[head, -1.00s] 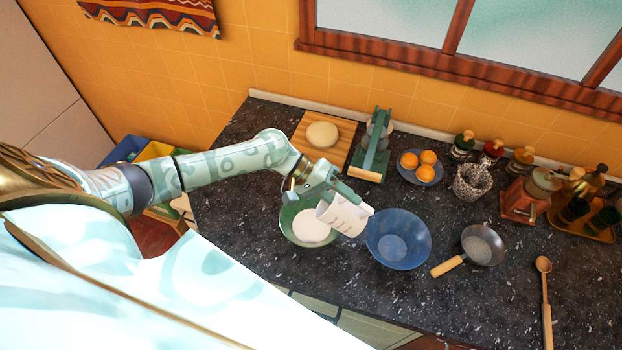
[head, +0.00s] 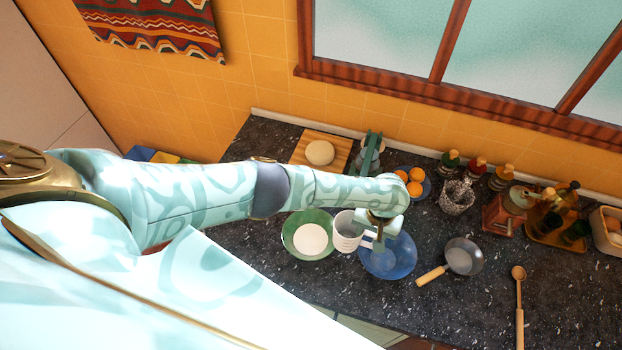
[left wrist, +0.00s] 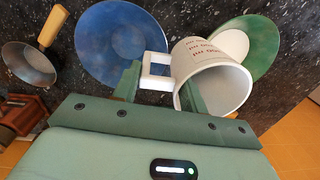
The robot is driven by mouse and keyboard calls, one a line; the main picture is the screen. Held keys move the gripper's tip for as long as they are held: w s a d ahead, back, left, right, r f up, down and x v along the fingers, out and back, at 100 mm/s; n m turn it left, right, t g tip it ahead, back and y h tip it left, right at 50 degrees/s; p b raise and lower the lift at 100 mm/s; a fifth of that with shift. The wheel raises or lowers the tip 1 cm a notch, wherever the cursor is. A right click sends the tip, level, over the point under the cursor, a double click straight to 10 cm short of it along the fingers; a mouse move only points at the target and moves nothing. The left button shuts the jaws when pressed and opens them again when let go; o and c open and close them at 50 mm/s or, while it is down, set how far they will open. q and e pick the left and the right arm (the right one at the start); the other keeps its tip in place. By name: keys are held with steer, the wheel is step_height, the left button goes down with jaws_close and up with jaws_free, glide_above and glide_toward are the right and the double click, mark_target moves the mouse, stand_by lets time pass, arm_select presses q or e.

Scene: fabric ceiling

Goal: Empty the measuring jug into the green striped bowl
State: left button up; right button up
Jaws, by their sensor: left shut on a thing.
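The white measuring jug (head: 346,236) is upright between the green and blue bowls in the head view, its open top facing up. It also shows in the left wrist view (left wrist: 205,60), where its pale inside looks empty. My left gripper (head: 377,236) is shut on the jug's handle (left wrist: 157,70), on the jug's right side in the head view. The green bowl (head: 293,245) is just left of the jug and has a round white filling. It is partly behind the jug in the left wrist view (left wrist: 264,48). I cannot make out its stripes. My right gripper is not in view.
A blue bowl (head: 400,265) lies close under and beside my left gripper. A frying pan (head: 463,257) and wooden spoon (head: 519,290) lie to the right. A board with dough (head: 319,153), a green device (head: 368,155) and oranges (head: 415,188) are behind.

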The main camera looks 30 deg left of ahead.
arm_select(q)
steer(key=shift+a, duration=0.2)
steer(key=shift+r, duration=0.25)
steer(key=shift+r+p, duration=0.45)
steer(key=shift+r, duration=1.3)
